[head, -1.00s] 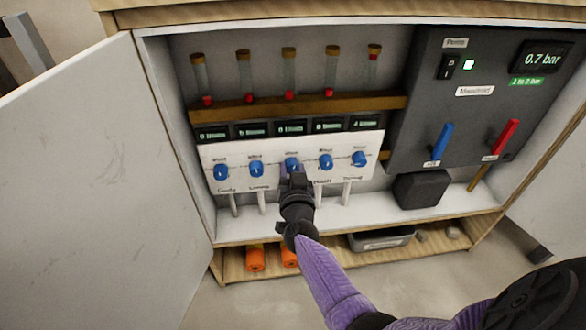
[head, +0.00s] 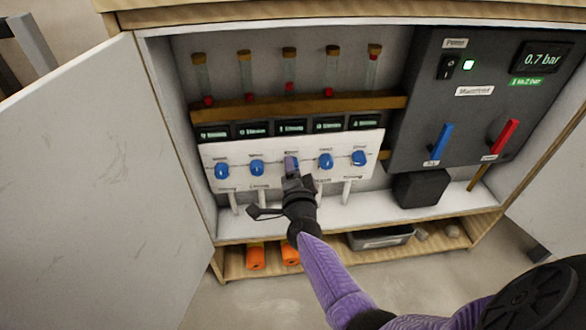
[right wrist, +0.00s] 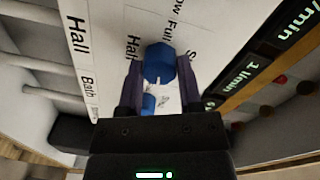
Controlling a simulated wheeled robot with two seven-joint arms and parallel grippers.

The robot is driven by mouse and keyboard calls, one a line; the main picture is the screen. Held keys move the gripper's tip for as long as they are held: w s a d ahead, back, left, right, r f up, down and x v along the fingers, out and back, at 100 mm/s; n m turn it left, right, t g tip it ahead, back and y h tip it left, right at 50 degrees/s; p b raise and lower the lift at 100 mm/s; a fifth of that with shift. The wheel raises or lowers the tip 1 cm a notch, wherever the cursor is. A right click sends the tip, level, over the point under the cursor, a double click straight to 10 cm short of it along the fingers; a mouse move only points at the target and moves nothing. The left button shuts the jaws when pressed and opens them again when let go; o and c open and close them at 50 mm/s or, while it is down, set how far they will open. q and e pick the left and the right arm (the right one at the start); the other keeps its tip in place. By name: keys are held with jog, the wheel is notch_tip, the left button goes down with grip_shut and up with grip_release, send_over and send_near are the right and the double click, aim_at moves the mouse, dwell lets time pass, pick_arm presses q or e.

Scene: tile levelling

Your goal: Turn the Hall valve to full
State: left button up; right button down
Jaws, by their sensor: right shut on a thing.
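The Hall valve's blue knob (right wrist: 160,63) is the middle one in the row on the white panel (head: 222,152). My right gripper (head: 292,170) is shut on it, with the fingers on either side of the knob in the right wrist view (right wrist: 156,85). The Hall label (right wrist: 76,36) shows there, with position words around the knob; its exact pointer position is hard to read. The display (head: 291,127) above it reads about 1 l/min. The red float (head: 291,87) in the middle tube stands higher than some neighbours. My left gripper is not in view.
Other blue knobs (head: 257,168) (head: 326,161) sit close on both sides. A blue lever (head: 442,141) and a red lever (head: 504,136) are on the grey panel, whose gauge (head: 542,58) reads 0.7 bar. An open cabinet door (head: 100,180) stands at the left.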

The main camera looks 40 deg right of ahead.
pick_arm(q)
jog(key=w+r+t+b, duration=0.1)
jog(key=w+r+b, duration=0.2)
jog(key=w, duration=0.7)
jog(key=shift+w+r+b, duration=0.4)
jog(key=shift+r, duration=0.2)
pick_arm(e)
jog(key=m, duration=3.4)
jog(key=shift+f+m+t, duration=0.2)
jog(key=shift+m+t, duration=0.2)
